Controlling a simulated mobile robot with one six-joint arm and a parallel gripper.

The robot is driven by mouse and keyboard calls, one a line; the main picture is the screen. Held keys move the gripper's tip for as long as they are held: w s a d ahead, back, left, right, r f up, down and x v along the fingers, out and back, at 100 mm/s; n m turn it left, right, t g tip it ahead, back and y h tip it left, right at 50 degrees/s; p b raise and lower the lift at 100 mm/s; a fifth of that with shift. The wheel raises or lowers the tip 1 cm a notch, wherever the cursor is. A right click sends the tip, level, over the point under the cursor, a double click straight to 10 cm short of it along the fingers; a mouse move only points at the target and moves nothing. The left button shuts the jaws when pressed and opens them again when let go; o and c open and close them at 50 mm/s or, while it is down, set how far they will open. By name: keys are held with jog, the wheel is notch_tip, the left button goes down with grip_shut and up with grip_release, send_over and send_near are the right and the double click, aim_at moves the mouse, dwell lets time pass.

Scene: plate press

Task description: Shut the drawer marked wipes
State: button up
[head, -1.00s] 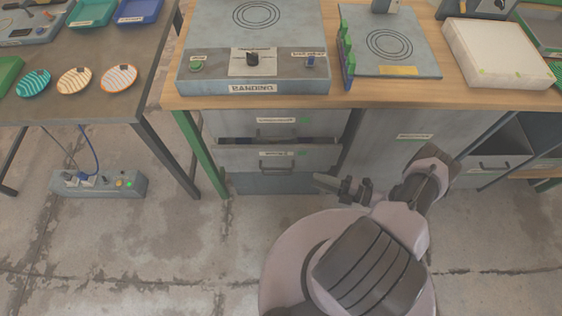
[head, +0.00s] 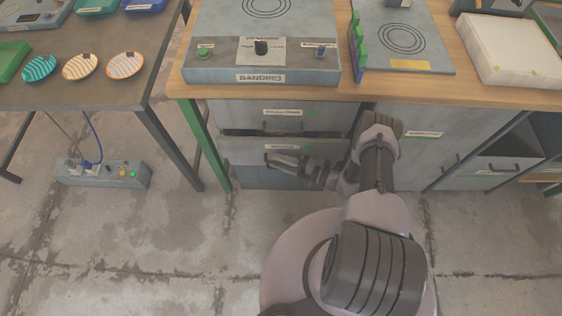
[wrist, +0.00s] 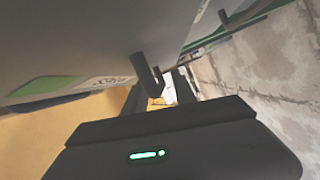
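A grey drawer (head: 240,152) sits low in the cabinet under the left machine. It stands a little way out, with a dark gap above its front. Its small white label (head: 283,147) is too blurred to read surely. My gripper (head: 269,166) is right at this drawer's front, beside its handle, fingers pointing left and apart. In the wrist view a dark bar handle (wrist: 147,74) stands out from a grey front near the fingers (wrist: 160,92). Nothing is seen held between them. I cannot tell whether a finger touches the handle or front.
Another labelled drawer (head: 235,112) is directly above. A green table leg (head: 204,145) stands left of the drawers. A grey door (head: 415,155) and an open compartment (head: 500,150) lie to the right. A power strip (head: 103,174) is on the floor at left. The floor in front is clear.

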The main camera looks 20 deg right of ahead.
grip_shut()
dwell(1.4)
